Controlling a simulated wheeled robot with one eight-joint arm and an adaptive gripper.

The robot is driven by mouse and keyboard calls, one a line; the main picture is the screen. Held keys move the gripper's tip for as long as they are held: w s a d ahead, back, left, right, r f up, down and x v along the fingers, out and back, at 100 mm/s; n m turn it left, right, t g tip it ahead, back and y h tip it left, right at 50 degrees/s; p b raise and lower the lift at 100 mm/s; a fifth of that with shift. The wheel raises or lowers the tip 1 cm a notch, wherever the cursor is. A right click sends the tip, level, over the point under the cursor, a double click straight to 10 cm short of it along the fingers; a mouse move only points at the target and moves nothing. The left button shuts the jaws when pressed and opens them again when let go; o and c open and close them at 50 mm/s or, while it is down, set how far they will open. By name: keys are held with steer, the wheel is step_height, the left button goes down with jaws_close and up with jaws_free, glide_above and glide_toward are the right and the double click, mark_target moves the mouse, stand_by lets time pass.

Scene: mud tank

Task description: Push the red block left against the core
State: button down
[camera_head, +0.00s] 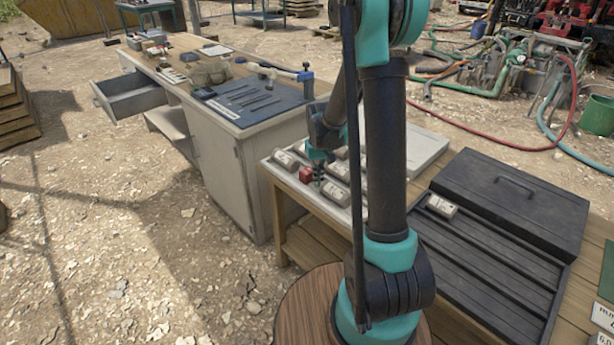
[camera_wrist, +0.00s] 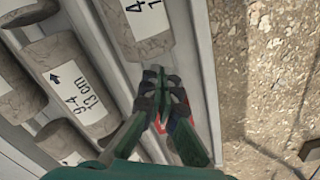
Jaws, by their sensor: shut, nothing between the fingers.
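The red block (camera_head: 305,174) lies in the front channel of the core tray in the head view. A grey core with a white label (camera_head: 286,160) lies just left of it; I cannot tell whether they touch. My gripper (camera_head: 318,180) is shut and empty, pointing down just right of the block. Another labelled core (camera_head: 335,194) lies to the right of my gripper. In the wrist view, my gripper (camera_wrist: 163,80) hides most of the red block (camera_wrist: 161,126), with only small red patches showing. The labelled core (camera_wrist: 139,25) lies beyond my fingertips in the same channel.
More cores (camera_wrist: 72,84) fill the neighbouring channels. A black case (camera_head: 512,200) and a dark ribbed tray (camera_head: 490,270) holding one small labelled piece (camera_head: 441,206) stand to the right. A workbench (camera_head: 205,130) with tools and an open drawer stands behind left.

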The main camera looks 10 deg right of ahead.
mark_target(307, 170)
steer(key=shift+w+a, duration=0.1)
steer(key=shift+w, duration=0.05)
steer(key=shift+w+a, duration=0.8)
steer(key=shift+w, duration=0.3)
steer(key=shift+w+a, duration=0.75)
steer(key=shift+w, duration=0.3)
steer(key=shift+s+d+r, duration=0.45)
steer(key=shift+s+r, duration=0.1)
steer(key=shift+s, duration=0.1)
steer(key=shift+s+d+r, duration=0.45)
steer(key=shift+s+r, duration=0.05)
steer(key=shift+s, duration=0.1)
step_height(307, 170, up, 8)
steer(key=s+d+f+t, duration=0.2)
steer(key=s, duration=1)
steer(key=s+d+f+m+t, duration=0.1)
steer(key=s+d+f+t, duration=0.1)
steer(key=s, duration=1)
steer(key=shift+d, duration=0.8)
